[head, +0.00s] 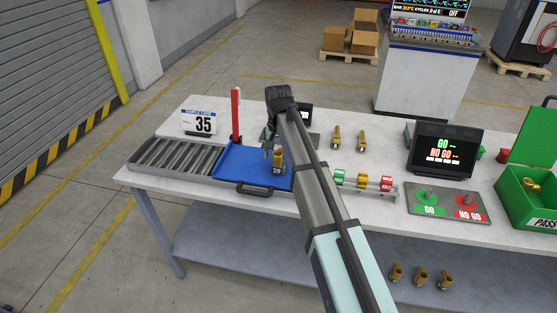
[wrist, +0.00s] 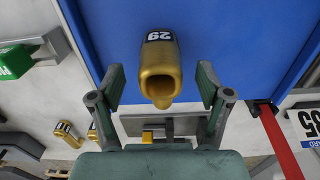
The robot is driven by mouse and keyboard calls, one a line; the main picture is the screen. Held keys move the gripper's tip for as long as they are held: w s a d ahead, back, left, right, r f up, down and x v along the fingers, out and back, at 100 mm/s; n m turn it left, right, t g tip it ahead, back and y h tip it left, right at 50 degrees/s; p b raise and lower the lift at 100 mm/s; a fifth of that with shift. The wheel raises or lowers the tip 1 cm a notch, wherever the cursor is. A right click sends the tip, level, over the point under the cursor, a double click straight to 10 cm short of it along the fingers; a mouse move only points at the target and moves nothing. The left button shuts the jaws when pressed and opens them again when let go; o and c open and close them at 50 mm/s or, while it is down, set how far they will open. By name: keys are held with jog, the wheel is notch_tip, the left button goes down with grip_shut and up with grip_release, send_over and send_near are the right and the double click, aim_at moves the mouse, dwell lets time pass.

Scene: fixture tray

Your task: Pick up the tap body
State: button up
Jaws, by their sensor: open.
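The tap body (head: 278,160) is a brass fitting with a black label reading 29. It stands on the blue tray (head: 234,158) on the table. In the wrist view the tap body (wrist: 160,72) lies between and beyond the open fingers of my gripper (wrist: 160,92). No finger appears to touch it. In the head view my gripper (head: 270,146) is beside the tap body, partly hidden by my arm.
A grey roller conveyor (head: 178,155) adjoins the tray's left side, near a red post (head: 236,112) and a sign reading 35 (head: 199,122).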

aim_at(278, 165)
jog(key=shift+w+f+p, duration=0.1)
jog(key=shift+f+p, duration=0.95)
jog(key=shift+f, duration=1.4)
grip_shut()
